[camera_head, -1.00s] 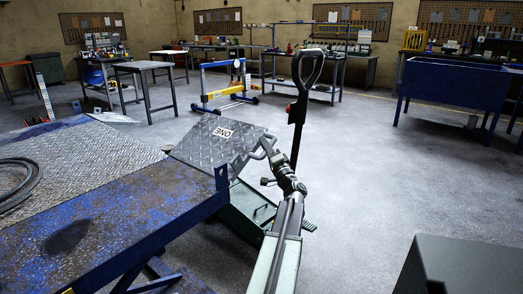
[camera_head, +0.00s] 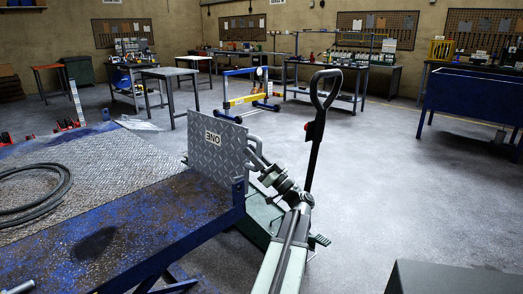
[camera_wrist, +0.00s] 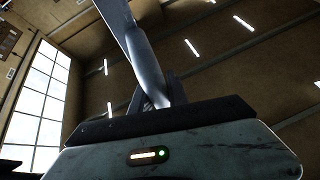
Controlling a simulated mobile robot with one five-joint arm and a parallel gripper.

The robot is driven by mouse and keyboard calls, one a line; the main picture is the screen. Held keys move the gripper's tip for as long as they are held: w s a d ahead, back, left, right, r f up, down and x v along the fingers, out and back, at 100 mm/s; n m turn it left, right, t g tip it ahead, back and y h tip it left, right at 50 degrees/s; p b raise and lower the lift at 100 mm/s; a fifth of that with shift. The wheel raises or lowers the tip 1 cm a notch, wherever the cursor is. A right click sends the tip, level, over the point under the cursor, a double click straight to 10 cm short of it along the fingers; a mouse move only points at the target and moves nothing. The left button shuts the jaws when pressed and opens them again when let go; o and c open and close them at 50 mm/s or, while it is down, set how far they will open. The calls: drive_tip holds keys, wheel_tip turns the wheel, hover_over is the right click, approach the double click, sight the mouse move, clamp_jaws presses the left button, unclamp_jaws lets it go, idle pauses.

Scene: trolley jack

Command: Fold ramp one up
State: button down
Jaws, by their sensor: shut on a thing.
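Ramp one (camera_head: 205,158) is a grey checkered metal plate marked ONE. In the head view it stands steeply raised, near upright, at the right end of the blue lift table (camera_head: 150,215). A bent metal handle (camera_head: 252,142) sticks out from its right side. My gripper (camera_head: 260,163) is shut on this handle, just right of the plate. The fingers are small and partly hidden there. In the wrist view a grey metal bar (camera_wrist: 148,65), likely the handle, rises from the gripper; the fingertips are mostly hidden.
A black pump handle (camera_head: 318,125) stands upright close behind my arm. A green box-like body (camera_head: 262,215) lies below the ramp. A coiled hose (camera_head: 40,190) lies on the table. A blue and yellow frame (camera_head: 245,95) stands behind. Open floor lies to the right.

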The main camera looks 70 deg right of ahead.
drive_tip(key=shift+w+a+f+n+y+p, duration=0.1)
drive_tip(key=shift+w+a+n+y, duration=0.25)
drive_tip(key=shift+a+n+y, duration=0.3)
drive_tip(key=shift+w+a+r+n+y+p, duration=0.15)
drive_tip(key=shift+w+a+n+y, duration=0.35)
drive_tip(key=shift+n, duration=0.3)
drive_tip(key=shift+w+a+f+n+y+p, duration=0.15)
drive_tip(key=shift+w+a+n+y, duration=0.15)
drive_tip(key=shift+a+n, duration=0.4)
drive_tip(key=c, duration=1.3)
unclamp_jaws()
drive_tip(key=b+v, duration=0.4)
drive_tip(key=v, duration=0.4)
drive_tip(key=shift+s, duration=0.15)
